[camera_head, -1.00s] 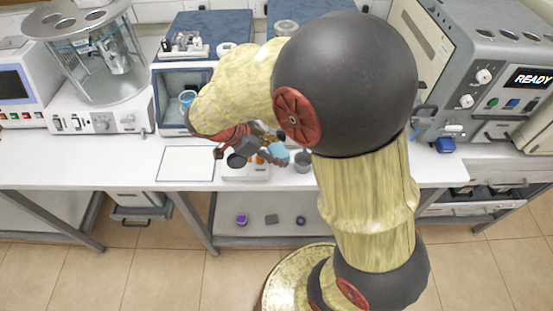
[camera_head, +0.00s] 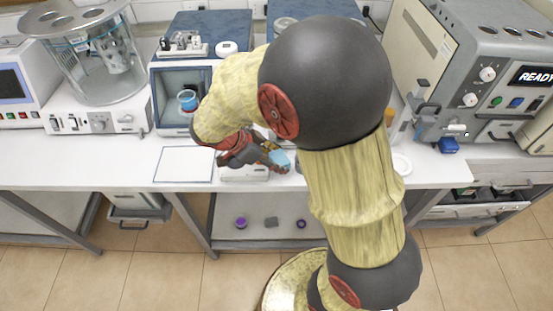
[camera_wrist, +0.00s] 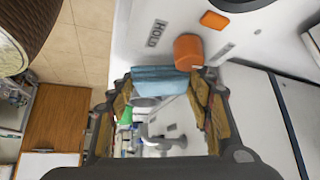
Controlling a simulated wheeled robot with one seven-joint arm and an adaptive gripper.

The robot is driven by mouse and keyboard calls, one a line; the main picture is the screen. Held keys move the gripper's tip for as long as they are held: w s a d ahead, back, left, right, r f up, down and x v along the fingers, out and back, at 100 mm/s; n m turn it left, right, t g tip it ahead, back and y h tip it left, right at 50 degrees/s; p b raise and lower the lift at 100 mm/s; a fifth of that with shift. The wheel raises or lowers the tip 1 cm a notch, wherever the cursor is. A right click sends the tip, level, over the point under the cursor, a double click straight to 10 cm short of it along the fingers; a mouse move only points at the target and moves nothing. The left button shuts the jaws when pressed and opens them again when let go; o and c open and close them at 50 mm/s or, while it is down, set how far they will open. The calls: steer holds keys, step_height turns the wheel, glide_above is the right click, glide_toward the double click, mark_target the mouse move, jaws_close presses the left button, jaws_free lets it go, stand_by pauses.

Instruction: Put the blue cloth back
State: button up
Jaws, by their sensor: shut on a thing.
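The blue cloth (camera_head: 280,161) is light blue and held at the tip of my gripper (camera_head: 268,154), over the front of the bench near a small white device (camera_head: 240,174). In the wrist view, the cloth (camera_wrist: 163,80) lies across the gap between the two fingertips of my gripper (camera_wrist: 163,92), and the gripper is shut on it. An orange knob (camera_wrist: 188,51) on a white panel marked HOLD is close beyond the cloth. My arm hides part of the bench behind the gripper.
A dark-framed white plate (camera_head: 184,164) lies left of the white device. A glass-fronted cabinet (camera_head: 161,105) with a blue-banded beaker (camera_head: 187,100) stands behind. A grey machine showing READY (camera_head: 490,75) and a dark blue item (camera_head: 448,145) are at right. A white dish (camera_head: 402,164) lies nearby.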

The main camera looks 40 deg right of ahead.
steer(key=shift+s+f+b, duration=0.1)
steer(key=shift+f+b, duration=0.3)
steer(key=o, duration=0.6)
steer(key=shift+f, duration=0.1)
steer(key=shift+r+p, duration=0.6)
steer(key=shift+p, duration=0.25)
steer(key=p+v, duration=0.3)
steer(key=v, duration=0.9)
steer(key=shift+s+a+r+n+t+y, duration=1)
steer(key=shift+s+r+n, duration=1.05)
steer(key=shift+n, duration=1.3)
steer(key=shift+s+a+r+n+t+y, duration=0.55)
steer(key=shift+s+r+n+t+y, duration=0.9)
steer(key=shift+s+n, duration=1.5)
steer(key=shift+s+a+r+n+t+y, duration=0.75)
steer(key=shift+s+r+n+t+y, duration=0.8)
steer(key=shift+n, duration=2.25)
